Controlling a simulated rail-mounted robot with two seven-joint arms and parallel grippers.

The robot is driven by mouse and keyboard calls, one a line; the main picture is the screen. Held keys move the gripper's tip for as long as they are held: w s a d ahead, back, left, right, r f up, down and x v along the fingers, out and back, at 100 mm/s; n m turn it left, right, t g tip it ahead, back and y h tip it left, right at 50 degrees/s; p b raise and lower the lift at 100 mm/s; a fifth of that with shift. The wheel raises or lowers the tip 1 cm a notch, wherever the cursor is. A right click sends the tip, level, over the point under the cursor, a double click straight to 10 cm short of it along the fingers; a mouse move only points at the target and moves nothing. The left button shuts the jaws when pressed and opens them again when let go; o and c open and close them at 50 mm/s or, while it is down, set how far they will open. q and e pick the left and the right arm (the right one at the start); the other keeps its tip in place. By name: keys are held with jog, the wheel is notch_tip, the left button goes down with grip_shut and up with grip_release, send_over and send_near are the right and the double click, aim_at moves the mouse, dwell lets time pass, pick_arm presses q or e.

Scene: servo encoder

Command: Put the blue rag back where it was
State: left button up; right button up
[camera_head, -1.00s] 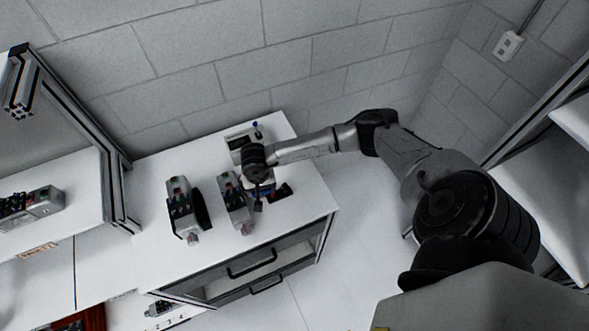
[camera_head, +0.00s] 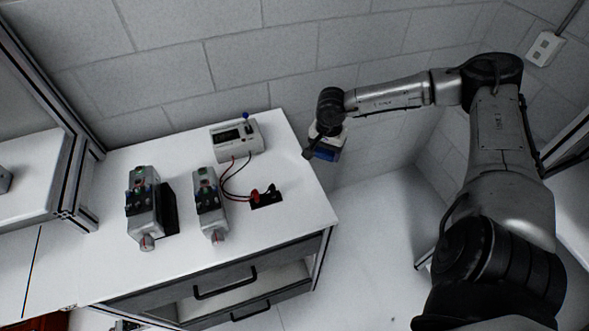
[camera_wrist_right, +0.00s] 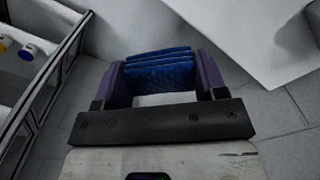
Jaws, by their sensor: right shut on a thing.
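The blue rag (camera_wrist_right: 160,72) is a folded, layered blue cloth between the two purple-sided fingers of my right gripper (camera_wrist_right: 162,80) in the right wrist view. The gripper is shut on it. In the head view my right gripper (camera_head: 327,143) hangs in the air just past the right edge of the white cabinet top, and a small blue patch of the rag (camera_head: 325,154) shows under it. My left gripper is not in view.
On the cabinet top (camera_head: 290,200) stand two grey servo units (camera_head: 142,208) (camera_head: 209,205), a white meter (camera_head: 236,139) with red and black leads, and a black pad (camera_head: 266,199). A drawer (camera_head: 225,287) below is partly open. A brick wall stands behind.

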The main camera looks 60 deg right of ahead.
send_over(291, 166)
notch_tip(291, 166, down, 7)
jog(key=shift+a+r, duration=0.1)
jog(key=shift+f, duration=2.05)
jog(key=shift+f, duration=0.1)
jog(key=o, duration=0.5)
jog(key=shift+f, duration=0.1)
jog(key=o, duration=0.5)
notch_tip(291, 166, up, 12)
jog(key=shift+r, duration=0.2)
